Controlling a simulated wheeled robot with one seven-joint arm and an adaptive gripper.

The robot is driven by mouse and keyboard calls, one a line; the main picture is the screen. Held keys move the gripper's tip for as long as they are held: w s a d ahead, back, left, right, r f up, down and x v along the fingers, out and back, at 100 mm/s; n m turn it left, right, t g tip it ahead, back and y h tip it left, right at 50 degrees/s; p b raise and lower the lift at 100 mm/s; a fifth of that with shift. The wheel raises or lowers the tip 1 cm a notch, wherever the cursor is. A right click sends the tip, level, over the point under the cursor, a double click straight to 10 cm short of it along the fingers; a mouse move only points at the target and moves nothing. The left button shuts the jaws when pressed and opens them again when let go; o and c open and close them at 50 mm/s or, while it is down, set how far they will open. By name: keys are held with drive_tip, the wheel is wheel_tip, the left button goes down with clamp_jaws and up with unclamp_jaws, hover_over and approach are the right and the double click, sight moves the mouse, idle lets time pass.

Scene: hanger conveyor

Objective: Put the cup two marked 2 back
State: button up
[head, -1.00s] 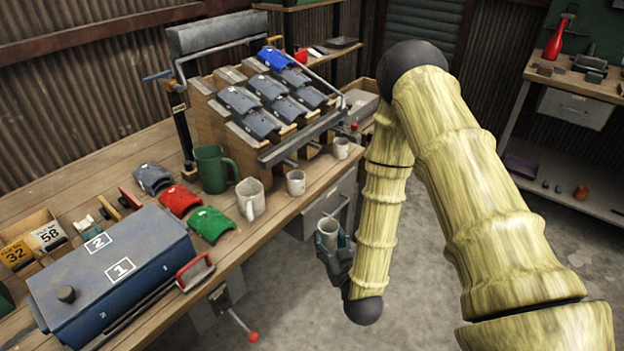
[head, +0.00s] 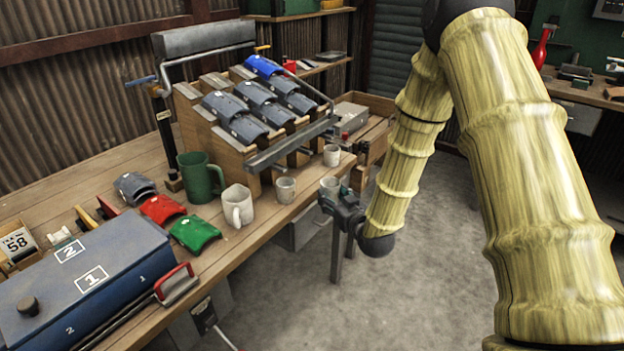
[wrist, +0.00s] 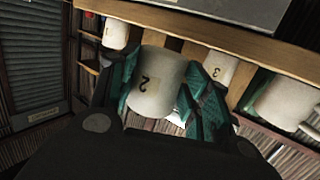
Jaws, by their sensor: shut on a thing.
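My gripper (head: 336,202) is shut on a small off-white cup (head: 330,187), at the bench's front edge in the head view. In the wrist view the cup (wrist: 155,88) shows a dark 2 between the green fingers of my gripper (wrist: 158,98). Whether it touches the bench is unclear. A similar cup marked 3 (wrist: 215,70) stands to its right in the wrist view; in the head view this cup (head: 285,190) is on the bench, left of the held one. Another small cup (head: 332,155) stands farther back, its mark too small to read.
A large white mug (head: 237,206) and a green mug (head: 200,178) stand left of the small cups. A wooden rack (head: 230,140) with dark curved pieces is behind them. Red (head: 161,209) and green (head: 195,230) curved pieces and a blue box (head: 95,275) lie front left.

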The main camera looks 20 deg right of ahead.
approach(313, 184)
drive_tip(key=w+r, duration=0.1)
drive_tip(key=w, duration=0.1)
drive_tip(key=w+r, duration=0.1)
drive_tip(key=w, duration=0.1)
drive_tip(key=w+r, duration=0.1)
drive_tip(key=w, duration=0.1)
drive_tip(key=shift+w+a, duration=0.3)
drive_tip(key=shift+a, duration=0.05)
drive_tip(key=x, duration=0.3)
drive_tip(key=shift+w+a+p, duration=0.1)
drive_tip(key=shift+w+p, duration=0.15)
drive_tip(key=shift+p, duration=0.05)
drive_tip(key=shift+s+f, duration=0.1)
drive_tip(key=shift+f, duration=0.35)
drive_tip(key=shift+f, duration=0.1)
drive_tip(key=o, duration=1.1)
drive_tip(key=shift+c, duration=0.2)
